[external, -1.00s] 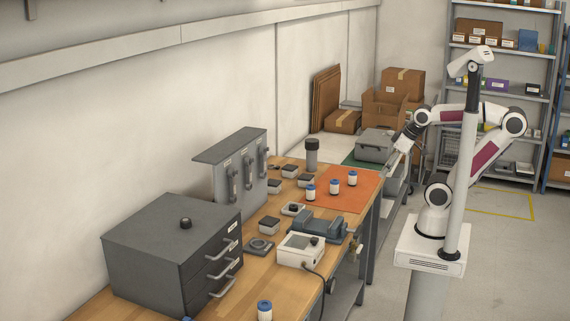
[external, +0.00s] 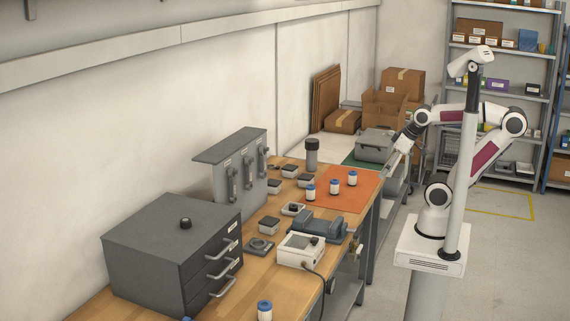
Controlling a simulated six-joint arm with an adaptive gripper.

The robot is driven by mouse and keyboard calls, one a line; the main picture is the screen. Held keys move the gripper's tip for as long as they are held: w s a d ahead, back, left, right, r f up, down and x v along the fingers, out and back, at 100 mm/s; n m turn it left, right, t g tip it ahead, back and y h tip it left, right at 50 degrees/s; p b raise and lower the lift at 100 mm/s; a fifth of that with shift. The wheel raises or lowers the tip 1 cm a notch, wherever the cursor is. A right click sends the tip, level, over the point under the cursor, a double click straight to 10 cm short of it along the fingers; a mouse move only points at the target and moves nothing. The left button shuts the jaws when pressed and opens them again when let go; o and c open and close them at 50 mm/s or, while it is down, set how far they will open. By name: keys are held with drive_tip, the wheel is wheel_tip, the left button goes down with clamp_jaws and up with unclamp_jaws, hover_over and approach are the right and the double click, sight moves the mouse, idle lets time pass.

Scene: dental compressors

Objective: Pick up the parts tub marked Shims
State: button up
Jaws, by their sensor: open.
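Small white tubs with blue lids stand upright on the workbench. Three are on the orange mat (external: 347,202): a left tub (external: 311,193), a middle tub (external: 334,188) and a right tub (external: 352,179). Another tub (external: 265,311) stands at the near end of the bench, and a blue lid shows at the bottom edge. Their markings are too small to read, so I cannot tell which is Shims. My gripper (external: 387,172) is open and empty, pointing down and left beyond the mat's right edge, apart from all the tubs.
A dark cylinder (external: 312,154) and small dark-topped boxes (external: 305,180) stand behind the mat. A blue-grey vise (external: 318,228), a white device (external: 300,251) with a cable and a grey drawer cabinet (external: 150,250) are nearer.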

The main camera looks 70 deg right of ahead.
drive_tip(key=shift+w, duration=0.1)
drive_tip(key=w+d+r+m+t+h, duration=0.1)
drive_tip(key=w+d, duration=0.4)
drive_tip(key=w, duration=0.5)
drive_tip(key=w+d+t+h, duration=0.1)
drive_tip(key=w+d+t, duration=0.1)
drive_tip(key=w+d, duration=0.6)
drive_tip(key=w+d+r+m+t+h, duration=0.1)
drive_tip(key=w+d, duration=0.2)
drive_tip(key=w, duration=0.9)
drive_tip(key=w+d+f+t, duration=0.2)
drive_tip(key=w+d+f, duration=0.55)
drive_tip(key=w, duration=0.35)
drive_tip(key=n+t+y, duration=0.1)
drive_tip(key=t+y, duration=0.1)
approach(291, 167)
drive_tip(key=shift+w+a+r, duration=0.1)
drive_tip(key=shift+w+a, duration=0.15)
drive_tip(key=shift+w, duration=0.8)
drive_tip(key=shift+w+d+f, duration=0.1)
drive_tip(key=shift+f, duration=0.3)
drive_tip(key=shift+x, duration=1.3)
